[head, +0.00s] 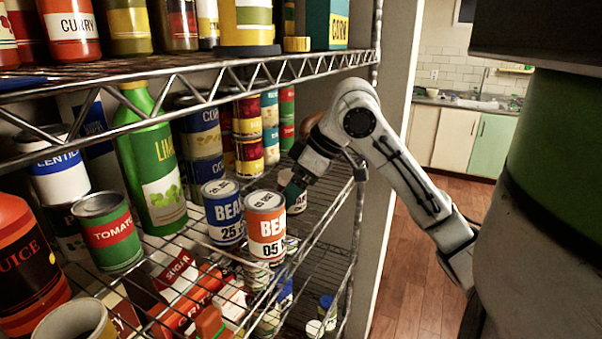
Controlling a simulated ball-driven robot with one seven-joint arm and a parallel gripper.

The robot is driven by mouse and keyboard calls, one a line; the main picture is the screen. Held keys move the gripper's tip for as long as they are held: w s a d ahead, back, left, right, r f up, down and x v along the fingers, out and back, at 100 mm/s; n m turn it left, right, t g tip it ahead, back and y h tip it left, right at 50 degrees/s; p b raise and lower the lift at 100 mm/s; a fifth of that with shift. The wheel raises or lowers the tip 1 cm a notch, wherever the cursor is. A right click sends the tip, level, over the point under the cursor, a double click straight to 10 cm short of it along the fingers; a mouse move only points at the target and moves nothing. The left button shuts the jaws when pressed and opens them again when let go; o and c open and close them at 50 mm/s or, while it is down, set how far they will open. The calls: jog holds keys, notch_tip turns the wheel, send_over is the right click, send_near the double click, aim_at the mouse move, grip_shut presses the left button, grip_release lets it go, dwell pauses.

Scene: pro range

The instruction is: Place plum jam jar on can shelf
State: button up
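My gripper (294,186) reaches into the wire can shelf (215,252) from the right. Its dark fingertips point down just behind and right of an orange-banded beans can (265,228). A can or jar with a white label (297,203) shows at the fingertips, partly hidden by the beans can. I cannot read its label or tell whether the fingers touch it. No jar can be made out clearly as plum jam. Whether the fingers are open or shut is not clear.
A blue beans can (223,212), a green lime bottle (153,165) and a tomato can (107,232) stand on the same shelf. Stacked cans (248,130) fill the back. An upper wire shelf (200,63) hangs above my gripper. A shelf post (350,240) stands at right.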

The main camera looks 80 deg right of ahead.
jog(key=b+v, duration=0.1)
jog(key=v, duration=1.1)
